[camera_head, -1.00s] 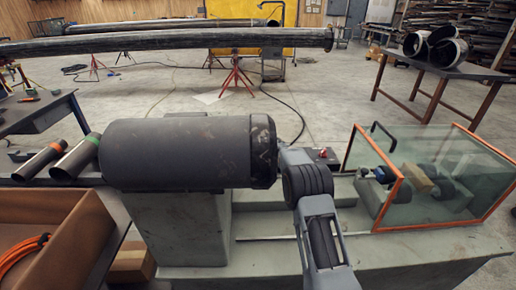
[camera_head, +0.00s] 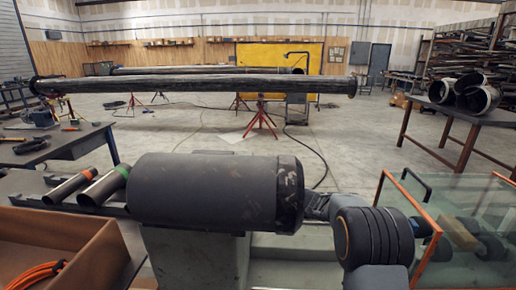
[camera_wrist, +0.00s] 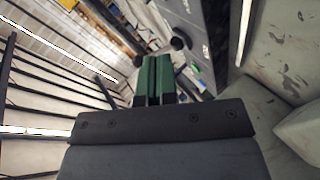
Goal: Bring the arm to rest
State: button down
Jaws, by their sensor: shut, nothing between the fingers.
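My gripper (camera_wrist: 154,80) shows in the wrist view as two green fingers side by side, pressed together with nothing between them. It points away from the camera, and nothing is seen touching its tips. In the head view my arm's dark ribbed joint (camera_head: 374,238) stands at the lower right, in front of the glass guard's left side. The gripper itself is not visible in the head view. A flanged pipe (camera_head: 190,85) lies level across stands in the middle of the hall.
A big dark motor-like cylinder (camera_head: 205,192) sits on a grey block (camera_head: 195,255) just left of my arm. A glass guard with orange edges (camera_head: 470,205) is close on the right. A cardboard box (camera_head: 85,242) and two short tubes (camera_head: 72,187) are at left. Open floor lies beyond.

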jog(key=s+d+r+m+g+h+p, duration=0.15)
jog(key=s+m+g, duration=0.35)
jog(key=s, duration=0.6)
jog(key=s+d+r+m+g+h+p, duration=0.1)
jog(key=s+d+m+g+h, duration=0.15)
jog(key=s+m, duration=0.65)
jog(key=s+a+r+y+p, duration=0.1)
jog(key=s+a+r, duration=0.2)
jog(key=s, duration=0.7)
jog(key=s+a+r+m+y+p, duration=0.1)
jog(key=s+a+r, duration=0.3)
jog(key=s, duration=0.6)
jog(key=shift+a+r+g+p, duration=0.15)
jog(key=shift+r+g+p, duration=0.3)
jog(key=shift+r+p, duration=0.3)
jog(key=c, duration=1.9)
grip_release()
